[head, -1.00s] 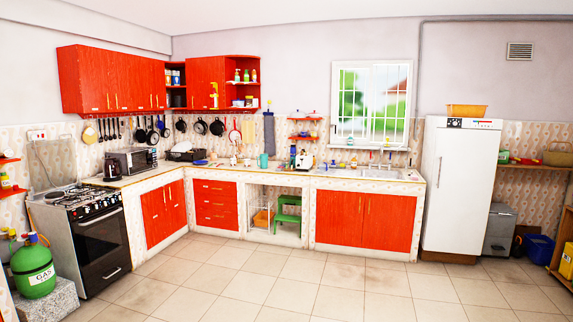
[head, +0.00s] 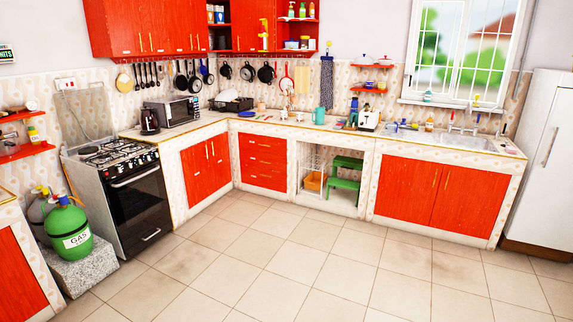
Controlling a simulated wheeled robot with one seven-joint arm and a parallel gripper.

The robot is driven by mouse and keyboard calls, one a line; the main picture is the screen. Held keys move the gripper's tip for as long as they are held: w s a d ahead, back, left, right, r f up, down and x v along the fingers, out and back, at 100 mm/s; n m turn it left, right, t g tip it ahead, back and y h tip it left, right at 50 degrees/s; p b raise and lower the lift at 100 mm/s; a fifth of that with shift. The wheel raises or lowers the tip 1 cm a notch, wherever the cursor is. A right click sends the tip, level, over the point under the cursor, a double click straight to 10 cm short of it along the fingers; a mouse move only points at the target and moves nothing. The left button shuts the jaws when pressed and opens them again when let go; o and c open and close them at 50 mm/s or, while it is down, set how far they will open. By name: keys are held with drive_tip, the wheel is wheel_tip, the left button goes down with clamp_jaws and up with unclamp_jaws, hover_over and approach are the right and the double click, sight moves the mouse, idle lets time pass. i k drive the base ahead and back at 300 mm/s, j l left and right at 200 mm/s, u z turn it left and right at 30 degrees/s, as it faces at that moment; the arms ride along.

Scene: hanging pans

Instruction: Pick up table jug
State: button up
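A teal, upright jug-like vessel (head: 319,115) stands on the counter (head: 285,128) along the back wall, left of the sink and above the open niche. It is small in the view, and I cannot make out a handle. A dark kettle-like vessel (head: 149,122) stands on the left counter between the stove and the microwave. My gripper is not in view.
The tiled floor (head: 270,250) in front of the counters is clear. A stove (head: 130,195) and a green gas cylinder (head: 70,232) stand at left. A green stool (head: 345,180) sits in the niche. A fridge (head: 550,150) stands at right.

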sight(320, 112)
drive_tip(key=i, duration=6.25)
drive_tip(key=i+u, duration=0.1)
drive_tip(key=i, duration=0.5)
drive_tip(key=i+l+u, duration=0.1)
drive_tip(key=i, duration=0.5)
